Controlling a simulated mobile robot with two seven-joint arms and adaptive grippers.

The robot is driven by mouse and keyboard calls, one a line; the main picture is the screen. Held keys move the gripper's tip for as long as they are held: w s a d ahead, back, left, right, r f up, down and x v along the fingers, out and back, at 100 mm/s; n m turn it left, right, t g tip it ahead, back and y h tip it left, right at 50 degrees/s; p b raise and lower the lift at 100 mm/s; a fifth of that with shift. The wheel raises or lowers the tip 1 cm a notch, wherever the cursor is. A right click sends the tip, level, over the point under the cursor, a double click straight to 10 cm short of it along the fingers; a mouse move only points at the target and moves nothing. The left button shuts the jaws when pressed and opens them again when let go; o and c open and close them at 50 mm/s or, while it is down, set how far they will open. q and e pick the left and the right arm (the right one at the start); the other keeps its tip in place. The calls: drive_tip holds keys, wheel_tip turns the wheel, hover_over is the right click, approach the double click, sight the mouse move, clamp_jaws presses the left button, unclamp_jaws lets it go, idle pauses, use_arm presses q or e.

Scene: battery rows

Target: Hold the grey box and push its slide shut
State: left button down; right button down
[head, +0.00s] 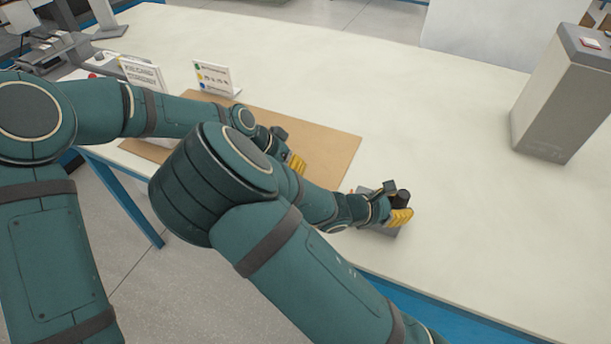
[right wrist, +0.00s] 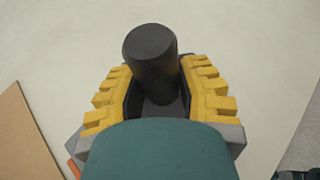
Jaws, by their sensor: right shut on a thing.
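The grey box (head: 391,231) lies low on the white table near its front edge, mostly hidden under my right gripper (head: 399,214). A black round knob (head: 402,197) stands up at that gripper, and it also shows in the right wrist view (right wrist: 151,62). There the yellow fingers of my right gripper (right wrist: 161,95) lie on both sides of the knob and are shut on it. I cannot make out the slide or its position. My left gripper (head: 296,162) is over the brown mat, apart from the box and partly hidden by my right arm; its opening is unclear.
The brown mat (head: 335,145) lies left of the box. Two small sign cards (head: 217,78) stand behind it. A tall grey container (head: 562,95) with a red button stands at the far right. The white table (head: 450,130) between is clear.

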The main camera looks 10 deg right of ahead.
use_arm(q)
drive_tip(key=shift+a+r, duration=0.35)
drive_tip(key=shift+r, duration=0.1)
use_arm(e)
drive_tip(key=c, duration=0.6)
unclamp_jaws()
drive_tip(key=v, duration=1.2)
drive_tip(key=shift+s, duration=0.1)
